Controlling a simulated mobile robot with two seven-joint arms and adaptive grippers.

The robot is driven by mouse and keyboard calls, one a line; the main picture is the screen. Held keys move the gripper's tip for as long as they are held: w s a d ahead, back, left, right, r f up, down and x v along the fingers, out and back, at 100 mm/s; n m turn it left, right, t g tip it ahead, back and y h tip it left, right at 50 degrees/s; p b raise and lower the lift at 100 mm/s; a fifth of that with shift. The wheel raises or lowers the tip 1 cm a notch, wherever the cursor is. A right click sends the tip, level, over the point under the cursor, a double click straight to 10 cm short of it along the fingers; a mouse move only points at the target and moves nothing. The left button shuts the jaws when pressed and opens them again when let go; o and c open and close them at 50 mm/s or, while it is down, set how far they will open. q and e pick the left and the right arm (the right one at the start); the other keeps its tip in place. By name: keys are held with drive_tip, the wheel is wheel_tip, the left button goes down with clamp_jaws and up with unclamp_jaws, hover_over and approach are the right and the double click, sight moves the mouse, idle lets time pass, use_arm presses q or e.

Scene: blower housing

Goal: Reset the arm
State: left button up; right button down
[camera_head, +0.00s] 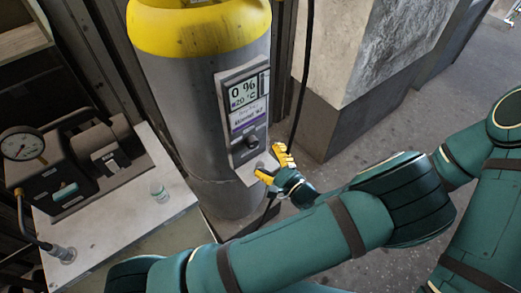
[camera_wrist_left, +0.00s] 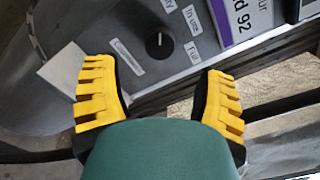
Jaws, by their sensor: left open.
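My left gripper (camera_head: 273,165), with yellow ribbed fingers, is in front of the lower part of the control panel (camera_head: 243,110) on a grey cylinder with a yellow top (camera_head: 200,30). In the left wrist view the two fingers (camera_wrist_left: 160,100) are wide apart with nothing between them. A black round knob (camera_wrist_left: 159,45) on the panel shows beyond the gap, apart from the fingers. My teal arm links cross the lower and right part of the head view. My right gripper is not in view.
A black cable (camera_head: 303,75) hangs right of the cylinder. A concrete pillar (camera_head: 365,60) stands behind. Floor shows at right.

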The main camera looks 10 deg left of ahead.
use_arm(q)
drive_tip(key=shift+s+d, duration=0.3)
drive_tip(key=shift+d, duration=0.1)
